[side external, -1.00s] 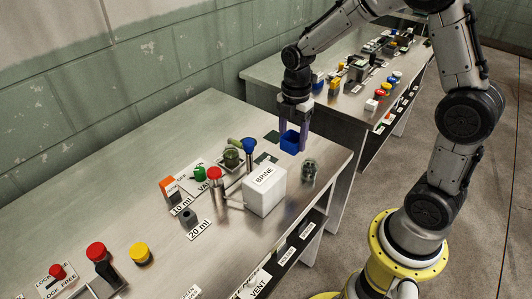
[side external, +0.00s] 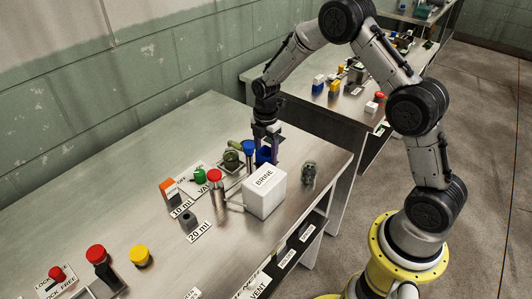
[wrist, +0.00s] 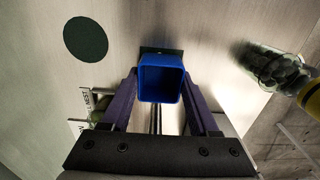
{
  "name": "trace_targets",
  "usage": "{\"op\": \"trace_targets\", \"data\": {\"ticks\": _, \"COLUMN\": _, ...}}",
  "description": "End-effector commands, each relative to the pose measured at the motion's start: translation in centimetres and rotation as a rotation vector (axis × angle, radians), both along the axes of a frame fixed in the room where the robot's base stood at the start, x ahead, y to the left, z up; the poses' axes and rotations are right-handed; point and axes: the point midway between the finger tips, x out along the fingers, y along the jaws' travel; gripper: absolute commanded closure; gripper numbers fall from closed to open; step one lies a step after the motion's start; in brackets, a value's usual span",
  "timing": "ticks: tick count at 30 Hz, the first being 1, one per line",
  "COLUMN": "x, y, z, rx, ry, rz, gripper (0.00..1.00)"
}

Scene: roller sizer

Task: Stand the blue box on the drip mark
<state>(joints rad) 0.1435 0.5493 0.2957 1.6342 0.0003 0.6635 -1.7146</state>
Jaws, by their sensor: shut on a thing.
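The blue box (side external: 264,156) is an open-topped box. My gripper (side external: 266,146) is shut on it, with a purple finger at each side. In the wrist view the box (wrist: 161,80) has its open end towards the camera. A dark green square mark (wrist: 150,49) shows just past the box's far edge, partly hidden by it. A dark green round mark (wrist: 86,39) lies apart, at the upper left of the wrist view. Neither mark is labelled, so I cannot tell which is the drip mark. I cannot tell whether the box touches the table.
A white BRINE block (side external: 265,192) stands close in front of the box. A glass jar (side external: 309,173) stands to the right near the table edge. The back of the table is clear.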

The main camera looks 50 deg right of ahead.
Motion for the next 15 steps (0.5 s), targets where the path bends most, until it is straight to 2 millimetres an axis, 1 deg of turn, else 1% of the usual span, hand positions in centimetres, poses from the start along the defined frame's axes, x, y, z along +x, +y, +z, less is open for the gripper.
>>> {"op": "trace_targets", "data": {"ticks": 2, "x": 0.03, "y": -0.01, "z": -0.46, "rx": 0.0, "ry": -0.001, "rz": 0.0, "gripper": 0.92}}
{"op": "trace_targets", "data": {"ticks": 8, "x": 0.02, "y": 0.0, "z": -0.42, "rx": 0.0, "ry": -0.002, "rz": 0.0, "gripper": 0.92}}
{"op": "trace_targets", "data": {"ticks": 12, "x": -0.02, "y": 0.0, "z": -0.77, "rx": 0.0, "ry": 0.0, "rz": 0.0, "gripper": 0.92}}
{"op": "trace_targets", "data": {"ticks": 13, "x": -0.02, "y": 0.0, "z": -0.76, "rx": 0.0, "ry": 0.0, "rz": 0.0, "gripper": 0.35}}
{"op": "trace_targets", "data": {"ticks": 15, "x": -0.02, "y": 0.0, "z": -0.74, "rx": 0.0, "ry": 0.0, "rz": 0.0, "gripper": 0.23}}
